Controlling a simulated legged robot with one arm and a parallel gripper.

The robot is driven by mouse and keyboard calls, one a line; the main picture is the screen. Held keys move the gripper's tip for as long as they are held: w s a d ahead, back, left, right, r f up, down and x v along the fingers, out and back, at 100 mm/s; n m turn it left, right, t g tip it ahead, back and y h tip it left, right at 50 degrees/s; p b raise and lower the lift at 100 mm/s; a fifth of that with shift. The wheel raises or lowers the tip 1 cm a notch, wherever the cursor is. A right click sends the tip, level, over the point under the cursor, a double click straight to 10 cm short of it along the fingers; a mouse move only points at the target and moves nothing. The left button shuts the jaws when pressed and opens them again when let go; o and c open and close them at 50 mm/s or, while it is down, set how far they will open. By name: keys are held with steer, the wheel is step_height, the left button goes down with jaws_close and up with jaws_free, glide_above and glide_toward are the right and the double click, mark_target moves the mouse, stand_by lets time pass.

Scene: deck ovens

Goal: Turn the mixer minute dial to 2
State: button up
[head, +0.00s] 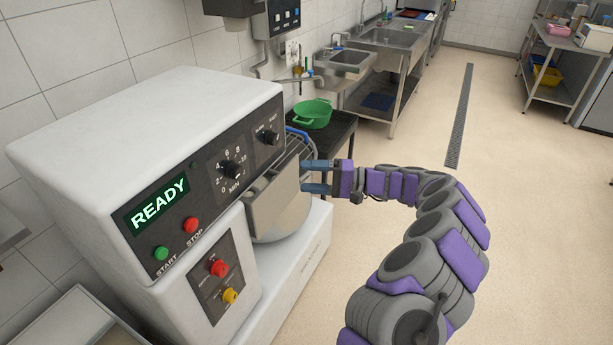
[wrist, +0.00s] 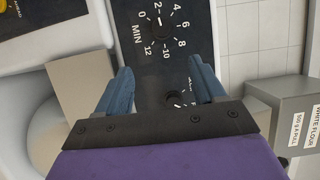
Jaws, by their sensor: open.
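The mixer (head: 150,100) stands at left with a lit READY display (head: 160,203). Its black minute dial (head: 232,168), marked MIN, sits on the dark panel. It also shows in the wrist view (wrist: 163,32), turned sideways, with its number ring visible; I cannot tell for sure where its pointer stands. A second dial (head: 269,137) sits to its right; in the wrist view it (wrist: 177,98) is partly hidden by my gripper. My gripper (head: 303,176) is open and empty, right of the panel near the bowl. In the wrist view its blue fingertips (wrist: 162,72) point toward the minute dial, apart from it.
The steel mixing bowl (head: 285,205) and wire guard (head: 299,143) are close to my gripper. Green START (head: 161,253) and red STOP (head: 191,225) buttons lie below the display. A green colander (head: 312,113) sits on a dark stand behind.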

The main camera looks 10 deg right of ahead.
steer(key=r+m+p, duration=0.1)
steer(key=m, duration=0.1)
steer(key=m+t+h+p, duration=0.2)
steer(key=m+t+p, duration=0.4)
steer(key=m, duration=1.6)
glide_toward(240, 172)
steer(key=shift+g, duration=0.3)
steer(key=b+x, duration=0.1)
steer(key=x, duration=0.8)
steer(key=shift+w, duration=0.2)
steer(key=shift+c, duration=0.4)
steer(key=c, duration=1)
steer(key=shift+r, duration=0.1)
